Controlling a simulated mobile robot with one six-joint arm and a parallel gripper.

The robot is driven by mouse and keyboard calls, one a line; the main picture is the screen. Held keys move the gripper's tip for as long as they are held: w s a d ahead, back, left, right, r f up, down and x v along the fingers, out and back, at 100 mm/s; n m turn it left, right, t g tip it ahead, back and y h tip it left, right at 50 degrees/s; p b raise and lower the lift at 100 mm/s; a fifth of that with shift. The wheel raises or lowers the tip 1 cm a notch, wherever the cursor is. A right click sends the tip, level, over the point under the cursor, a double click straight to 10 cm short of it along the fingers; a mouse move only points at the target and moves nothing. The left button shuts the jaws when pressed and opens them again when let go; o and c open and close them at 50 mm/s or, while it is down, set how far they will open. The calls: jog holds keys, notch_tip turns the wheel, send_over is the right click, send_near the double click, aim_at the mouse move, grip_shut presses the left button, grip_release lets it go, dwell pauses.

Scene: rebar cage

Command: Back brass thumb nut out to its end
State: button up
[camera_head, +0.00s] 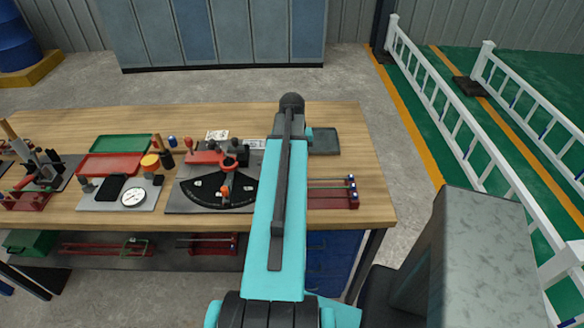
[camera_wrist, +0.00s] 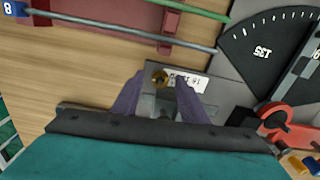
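The brass thumb nut (camera_wrist: 159,78) shows in the wrist view as a small round golden piece beside a white label (camera_wrist: 190,80) on a grey plate. My gripper (camera_wrist: 159,80) has its two purple fingers apart, one on each side of the nut. Gaps show between the nut and both fingers, so it looks open and not in contact. How deep the fingertips reach relative to the nut is hard to tell. In the head view my arm covers the nut and my gripper.
A black dial plate (camera_head: 212,190) with a red lever (camera_head: 205,157) lies left of my arm. A red rod stand (camera_head: 332,200) is to the right; its rods (camera_wrist: 120,30) cross the upper wrist view. A dark tray (camera_head: 324,141) lies behind.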

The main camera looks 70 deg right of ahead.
jog(key=shift+f, duration=0.1)
grip_shut()
jog(key=shift+n, duration=0.5)
jog(key=n, duration=0.3)
jog(key=shift+b, duration=0.3)
jog(key=n, duration=0.5)
dwell(0.3)
grip_release()
